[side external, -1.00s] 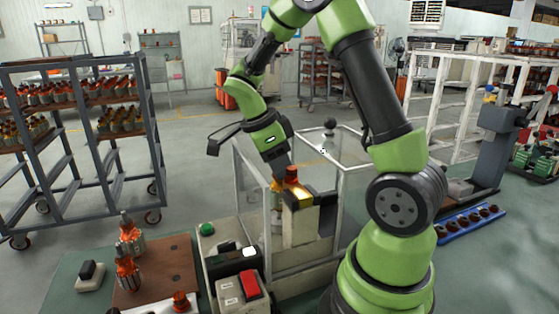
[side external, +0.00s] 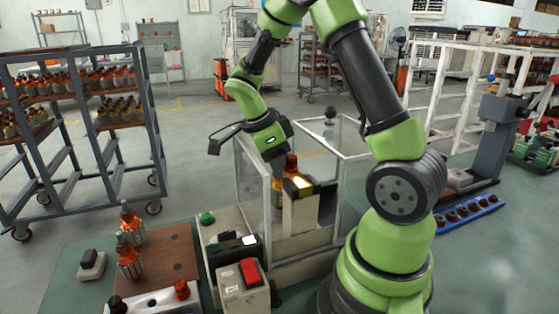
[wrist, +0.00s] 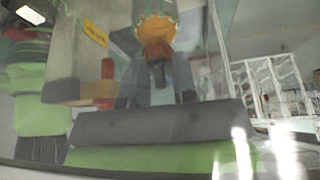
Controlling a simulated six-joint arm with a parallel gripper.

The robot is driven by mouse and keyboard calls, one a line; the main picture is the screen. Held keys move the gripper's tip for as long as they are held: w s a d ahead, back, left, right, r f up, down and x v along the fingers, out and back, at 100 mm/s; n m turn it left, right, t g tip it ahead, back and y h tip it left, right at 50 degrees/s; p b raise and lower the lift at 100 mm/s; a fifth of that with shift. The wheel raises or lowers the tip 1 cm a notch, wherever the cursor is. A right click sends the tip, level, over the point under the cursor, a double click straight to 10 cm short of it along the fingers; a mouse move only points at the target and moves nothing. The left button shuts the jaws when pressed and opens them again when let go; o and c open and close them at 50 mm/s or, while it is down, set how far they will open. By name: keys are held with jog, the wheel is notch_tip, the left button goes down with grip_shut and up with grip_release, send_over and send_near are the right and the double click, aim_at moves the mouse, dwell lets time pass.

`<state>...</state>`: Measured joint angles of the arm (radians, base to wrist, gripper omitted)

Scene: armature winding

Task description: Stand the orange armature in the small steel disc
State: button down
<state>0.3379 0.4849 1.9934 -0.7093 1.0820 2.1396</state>
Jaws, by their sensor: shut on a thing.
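My gripper (side external: 276,166) is inside the clear-walled enclosure, pointing down beside a pale machine post. In the wrist view my gripper (wrist: 158,84) is shut on the dark shaft of an orange armature (wrist: 157,38). The armature's toothed orange end shows beyond the fingers. In the side view the held armature (side external: 277,190) is partly hidden by the clear wall and the post. I cannot make out the small steel disc in either view. Whether the armature touches anything below is unclear.
The clear enclosure (side external: 252,200) stands close around my gripper. Other armatures (side external: 130,262) stand on a brown board (side external: 165,262). A control box with a red switch (side external: 250,270) stands in front.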

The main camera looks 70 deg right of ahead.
jog(key=c, duration=0.8)
grip_release()
jog(key=shift+r, duration=2.25)
jog(key=v, duration=1)
jog(key=s+a+n+t+y, duration=0.1)
jog(key=s+a+n+t, duration=0.2)
jog(key=n, duration=0.5)
jog(key=s+a+n+t+y, duration=0.2)
jog(key=s+a+n+t, duration=0.2)
jog(key=a+n, duration=0.2)
jog(key=s+a+n+t+y, duration=0.1)
jog(key=s+a+n+t, duration=0.2)
jog(key=n, duration=0.7)
jog(key=shift+s+a+r+t+y, duration=0.1)
jog(key=shift+a+t+y, duration=0.1)
jog(key=shift+a, duration=0.25)
jog(key=shift+s+a+r+t+y, duration=0.1)
jog(key=shift+s+a+y, duration=0.1)
jog(key=shift+a, duration=0.25)
